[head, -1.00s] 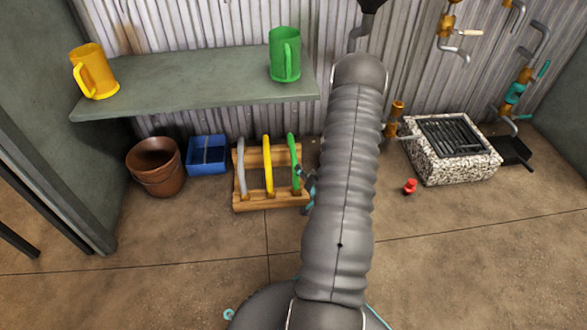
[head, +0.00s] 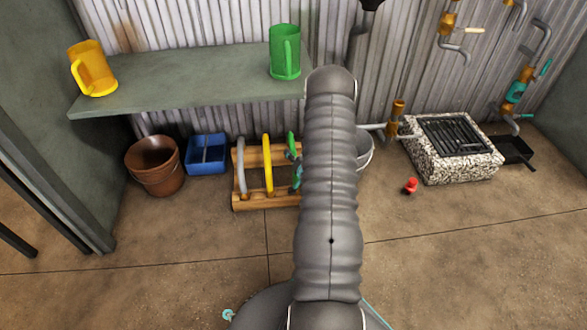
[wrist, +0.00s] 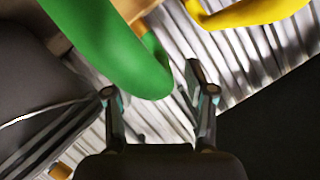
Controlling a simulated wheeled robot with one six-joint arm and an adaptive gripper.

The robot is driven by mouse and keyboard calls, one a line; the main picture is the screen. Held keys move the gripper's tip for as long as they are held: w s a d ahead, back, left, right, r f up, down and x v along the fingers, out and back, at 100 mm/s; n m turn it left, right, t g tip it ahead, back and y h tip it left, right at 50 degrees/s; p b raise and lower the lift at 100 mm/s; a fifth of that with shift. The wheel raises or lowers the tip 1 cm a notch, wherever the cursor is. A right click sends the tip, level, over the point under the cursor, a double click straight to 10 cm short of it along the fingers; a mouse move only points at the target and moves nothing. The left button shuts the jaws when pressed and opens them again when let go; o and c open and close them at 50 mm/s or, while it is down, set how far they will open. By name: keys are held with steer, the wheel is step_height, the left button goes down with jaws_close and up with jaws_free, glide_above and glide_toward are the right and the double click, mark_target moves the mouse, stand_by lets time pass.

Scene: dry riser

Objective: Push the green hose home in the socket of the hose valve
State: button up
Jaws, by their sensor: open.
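The green hose (head: 291,143) stands as an arch at the right end of a wooden rack (head: 249,201). In the wrist view the green hose (wrist: 125,45) comes down from the top, its bend in front of and partly between the fingers. My gripper (wrist: 156,93) is open, with a finger to each side and nothing gripped. In the head view my gripper (head: 294,158) shows only in part beside the green hose, the rest behind my arm. Pipes with a brass valve (head: 397,113) stand right of my arm; I cannot tell which socket is the hose valve's.
A yellow hose (head: 267,165) and a grey hose (head: 241,165) share the rack. Left stand a blue bin (head: 207,166) and brown pots (head: 153,177). Right are a bucket (head: 365,149), a speckled stone grill (head: 456,171) and a red object (head: 411,184). A shelf (head: 190,85) overhangs the rack.

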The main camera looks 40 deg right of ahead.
steer(key=shift+w+d+f, duration=0.15)
steer(key=shift+w+f, duration=0.05)
steer(key=shift+w, duration=0.3)
jaws_close()
steer(key=shift+r, duration=0.1)
